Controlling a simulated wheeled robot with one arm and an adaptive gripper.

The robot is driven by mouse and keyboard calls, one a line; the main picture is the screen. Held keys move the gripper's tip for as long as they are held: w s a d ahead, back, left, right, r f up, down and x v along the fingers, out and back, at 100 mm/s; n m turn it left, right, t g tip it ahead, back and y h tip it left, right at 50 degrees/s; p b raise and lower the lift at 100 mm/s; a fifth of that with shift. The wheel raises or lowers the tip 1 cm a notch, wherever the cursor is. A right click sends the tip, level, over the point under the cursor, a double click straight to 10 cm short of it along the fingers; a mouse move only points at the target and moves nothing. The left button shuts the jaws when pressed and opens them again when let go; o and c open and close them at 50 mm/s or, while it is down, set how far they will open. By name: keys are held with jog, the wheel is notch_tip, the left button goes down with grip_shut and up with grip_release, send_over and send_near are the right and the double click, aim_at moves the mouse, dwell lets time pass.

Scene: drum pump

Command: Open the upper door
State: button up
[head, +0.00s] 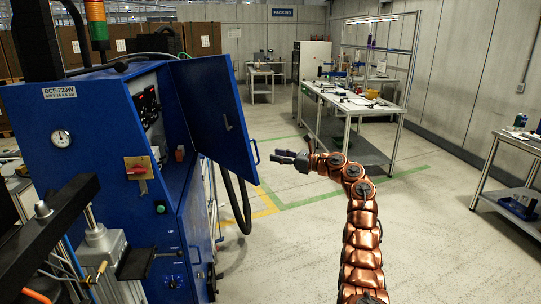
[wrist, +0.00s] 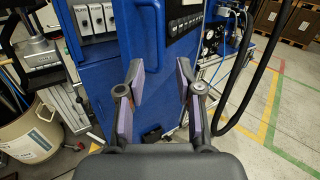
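The upper door (head: 215,110) of the blue machine cabinet (head: 95,130) stands swung out to the right, and the inside of the compartment shows. A small latch (head: 228,122) is on its visible face and a blue bar handle (head: 255,152) is at its free edge. My gripper (head: 283,156) is to the right of this handle in the head view, with a gap between them. In the wrist view my gripper (wrist: 160,84) is open, its two padded fingers spread and empty. A blue panel with a blue handle (wrist: 151,35) lies beyond the fingertips. Its exact distance is unclear.
A black hose (head: 238,205) hangs below the door. A red rotary switch (head: 137,167) and gauge (head: 61,138) are on the cabinet front. Workbenches stand behind (head: 345,105) and at the right (head: 510,193). The floor between is clear. A bin (wrist: 35,135) stands low left in the wrist view.

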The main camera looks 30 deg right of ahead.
jog(key=shift+v, duration=1.9)
